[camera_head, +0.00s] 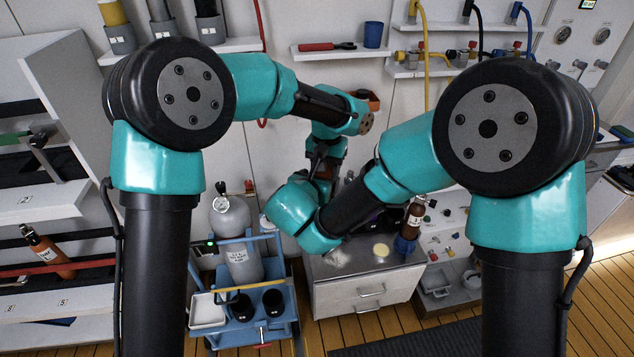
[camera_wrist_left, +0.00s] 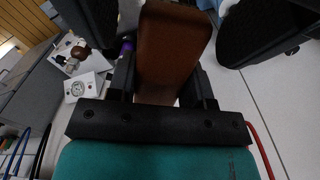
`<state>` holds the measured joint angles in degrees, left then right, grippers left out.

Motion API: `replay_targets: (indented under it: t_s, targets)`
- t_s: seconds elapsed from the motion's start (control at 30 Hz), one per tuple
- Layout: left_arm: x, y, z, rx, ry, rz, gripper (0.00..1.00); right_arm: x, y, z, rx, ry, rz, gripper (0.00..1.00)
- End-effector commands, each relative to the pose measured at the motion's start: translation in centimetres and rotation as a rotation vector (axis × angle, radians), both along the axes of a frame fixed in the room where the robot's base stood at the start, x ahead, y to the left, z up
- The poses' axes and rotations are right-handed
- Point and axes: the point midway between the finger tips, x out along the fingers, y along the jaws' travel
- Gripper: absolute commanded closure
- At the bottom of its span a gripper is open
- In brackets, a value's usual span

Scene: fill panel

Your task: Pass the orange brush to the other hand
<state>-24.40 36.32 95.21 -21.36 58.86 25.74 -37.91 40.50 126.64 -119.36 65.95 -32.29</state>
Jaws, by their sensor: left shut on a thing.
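My left gripper (camera_head: 322,158) hangs below its wrist near the middle of the head view, small and partly hidden. In the head view a small brownish part of the brush (camera_head: 325,171) shows below the gripper. Large dark shapes flank the block in the wrist view; I cannot tell whether they are my right gripper. My right forearm reaches in close below the left gripper; its jaws are not clear.
A grey cabinet (camera_head: 365,296) with a brown bottle (camera_head: 413,219) on top stands below the arms. A blue cart (camera_head: 240,334) with a grey gas cylinder (camera_head: 238,240) is left of it. Wall shelves (camera_head: 345,51) hold tools and a blue cup (camera_head: 373,35).

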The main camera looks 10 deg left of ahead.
Motion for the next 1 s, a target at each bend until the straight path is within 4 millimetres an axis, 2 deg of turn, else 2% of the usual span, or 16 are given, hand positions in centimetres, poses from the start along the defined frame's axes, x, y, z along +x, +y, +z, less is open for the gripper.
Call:
replay_targets:
  t_s: [0.13, 0.67, 0.7, 1.0]
  targets:
    - [0.0, 0.0, 0.01, 0.0, 0.0, 0.0, 0.78, -0.03, 0.02, 0.0, 0.0, 0.0, 0.0, 0.25]
    - [0.01, 0.01, 0.01, 0.0, 0.0, 0.0, 0.78, -0.05, 0.02, 0.01, 0.0, 0.0, 0.0, 0.76]
    - [0.01, 0.01, 0.01, 0.0, 0.0, 0.0, 0.53, -0.04, 0.02, 0.03, 0.0, 0.0, 0.0, 0.78]
    - [0.0, 0.01, 0.01, 0.0, 0.0, 0.0, 0.24, -0.04, 0.02, 0.02, 0.0, 0.0, 0.0, 0.78]
